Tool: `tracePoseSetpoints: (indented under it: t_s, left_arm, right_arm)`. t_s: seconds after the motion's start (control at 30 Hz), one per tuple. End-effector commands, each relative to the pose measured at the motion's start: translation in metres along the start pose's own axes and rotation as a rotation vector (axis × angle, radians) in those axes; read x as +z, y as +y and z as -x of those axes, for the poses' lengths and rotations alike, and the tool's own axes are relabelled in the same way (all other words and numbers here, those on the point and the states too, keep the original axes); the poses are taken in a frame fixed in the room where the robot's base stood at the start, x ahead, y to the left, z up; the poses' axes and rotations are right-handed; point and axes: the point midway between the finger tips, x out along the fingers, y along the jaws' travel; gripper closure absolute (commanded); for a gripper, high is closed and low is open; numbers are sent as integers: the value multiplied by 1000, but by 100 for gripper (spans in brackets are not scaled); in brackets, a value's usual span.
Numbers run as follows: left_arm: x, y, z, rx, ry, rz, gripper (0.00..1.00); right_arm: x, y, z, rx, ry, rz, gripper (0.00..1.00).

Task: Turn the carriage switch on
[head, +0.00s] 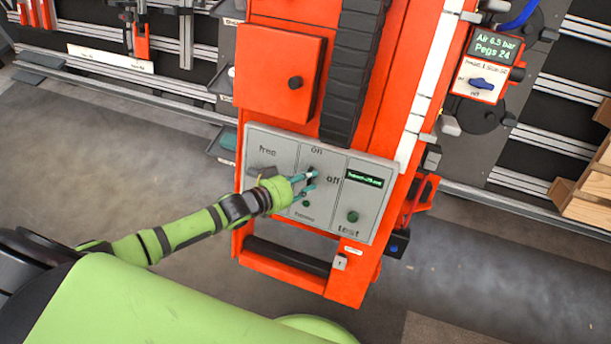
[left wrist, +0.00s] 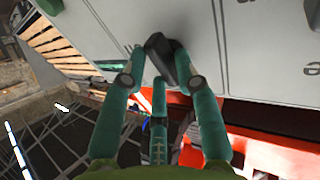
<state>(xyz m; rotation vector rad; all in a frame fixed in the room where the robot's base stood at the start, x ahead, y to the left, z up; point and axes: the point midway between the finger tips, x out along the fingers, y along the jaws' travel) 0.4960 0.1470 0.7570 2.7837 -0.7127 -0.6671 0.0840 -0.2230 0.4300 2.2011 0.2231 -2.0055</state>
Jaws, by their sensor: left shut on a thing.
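The grey control panel (head: 275,145) is on the lower part of the red gantry carriage. Its middle section has the words "on" above and "off" to the right of a dark switch handle (head: 316,171). My left gripper (head: 309,184) has its teal fingers at this handle and partly hides it. In the left wrist view the fingers are closed around the dark switch handle (left wrist: 162,52), which stands out from the grey panel. The handle looks roughly upright in the head view, but its exact setting is hard to tell. My right gripper is not in view.
Left of the switch is a dark knob (head: 262,171) labelled "free". A green "test" button (head: 352,216) and a small lit display (head: 364,179) are at the right. A red box (head: 278,70) with a black knob is above. A dark handle bar (head: 285,257) runs below.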

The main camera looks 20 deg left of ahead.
Motion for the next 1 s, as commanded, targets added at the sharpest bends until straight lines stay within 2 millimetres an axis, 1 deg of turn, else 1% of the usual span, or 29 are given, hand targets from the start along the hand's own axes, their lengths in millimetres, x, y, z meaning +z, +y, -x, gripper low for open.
tracePoseSetpoints:
  t_s: [0.03,0.3,0.77,0.8,0.83,1.0]
  left_arm:
    - [0,-4,1,-9,-18,-22,100]
    - [1,-4,1,-9,-51,-84,100]
    - [2,-4,1,-9,-57,-98,100]
    - [2,-4,1,-9,-57,-98,61]
    - [2,-4,1,-9,-57,-98,49]
    - [1,-3,0,-7,-55,-96,48]
  right_arm:
    - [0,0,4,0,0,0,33]
    - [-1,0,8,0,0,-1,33]
    - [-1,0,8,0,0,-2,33]
    - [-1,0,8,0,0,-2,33]
    - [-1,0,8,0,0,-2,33]
    - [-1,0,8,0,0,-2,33]
